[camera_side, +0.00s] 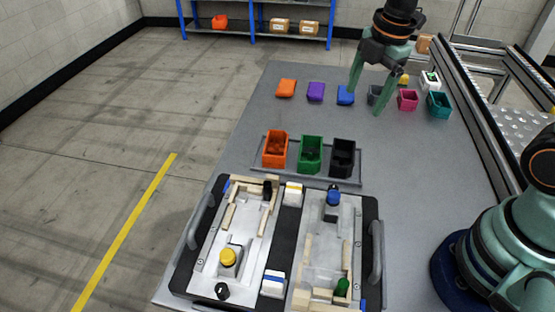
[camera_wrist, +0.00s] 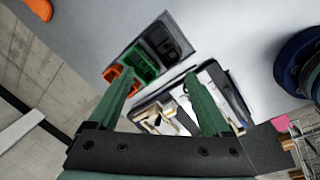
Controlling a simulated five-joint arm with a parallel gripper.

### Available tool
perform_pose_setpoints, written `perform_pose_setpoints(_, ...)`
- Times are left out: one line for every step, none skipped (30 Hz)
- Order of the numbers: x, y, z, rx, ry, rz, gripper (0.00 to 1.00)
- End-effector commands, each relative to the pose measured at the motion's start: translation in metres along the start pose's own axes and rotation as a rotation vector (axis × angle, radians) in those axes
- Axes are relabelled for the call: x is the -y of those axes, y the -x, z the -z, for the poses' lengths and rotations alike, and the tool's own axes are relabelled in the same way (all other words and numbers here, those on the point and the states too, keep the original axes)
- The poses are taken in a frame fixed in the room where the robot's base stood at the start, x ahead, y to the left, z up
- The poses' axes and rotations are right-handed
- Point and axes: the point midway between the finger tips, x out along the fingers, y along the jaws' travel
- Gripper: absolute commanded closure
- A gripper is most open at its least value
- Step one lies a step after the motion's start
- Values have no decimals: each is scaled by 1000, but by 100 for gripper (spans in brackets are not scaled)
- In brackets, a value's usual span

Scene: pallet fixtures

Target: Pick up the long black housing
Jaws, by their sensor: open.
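The black housing (camera_side: 342,158) is an open-topped box standing at the right end of a grey tray (camera_side: 352,180). An orange housing (camera_side: 275,148) and a green housing (camera_side: 310,154) stand to its left in the same tray. In the wrist view the black housing (camera_wrist: 168,42) shows beyond the fingers, beside the green one (camera_wrist: 139,65). My gripper (camera_side: 367,100) is open and empty, with its fingers pointing down over the back row of parts, behind and apart from the black housing. Its two spread fingers also show in the wrist view (camera_wrist: 160,77).
The back row holds orange (camera_side: 286,88), purple (camera_side: 316,91) and blue (camera_side: 345,95) pieces, and grey, pink (camera_side: 408,99) and teal (camera_side: 439,104) bins. A pallet fixture (camera_side: 377,210) with small parts lies in front of the tray. A conveyor runs along the right.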

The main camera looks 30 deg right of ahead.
Motion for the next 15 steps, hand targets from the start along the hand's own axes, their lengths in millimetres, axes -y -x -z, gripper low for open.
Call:
perform_pose_setpoints(-3,-10,1,-1,110,31,18)
perform_pose_setpoints(-5,-16,1,-3,181,46,18)
perform_pose_setpoints(-7,-22,2,-7,272,65,18)
perform_pose_setpoints(-9,-27,2,-11,337,78,18)
perform_pose_setpoints(-10,-32,2,-16,398,90,18)
perform_pose_setpoints(-12,-38,2,-22,474,105,18)
perform_pose_setpoints(-12,-42,3,-27,525,115,18)
perform_pose_setpoints(-13,-46,3,-33,573,123,18)
perform_pose_setpoints(-14,-50,3,-39,627,132,18)
perform_pose_setpoints(-15,-53,4,-43,662,139,18)
perform_pose_setpoints(-15,-55,4,-47,692,144,18)
perform_pose_setpoints(-15,-57,4,-51,723,149,18)
perform_pose_setpoints(-16,-59,4,-54,741,152,18)
perform_pose_setpoints(-16,-60,4,-56,755,154,18)
perform_pose_setpoints(-16,-63,4,-57,767,156,18)
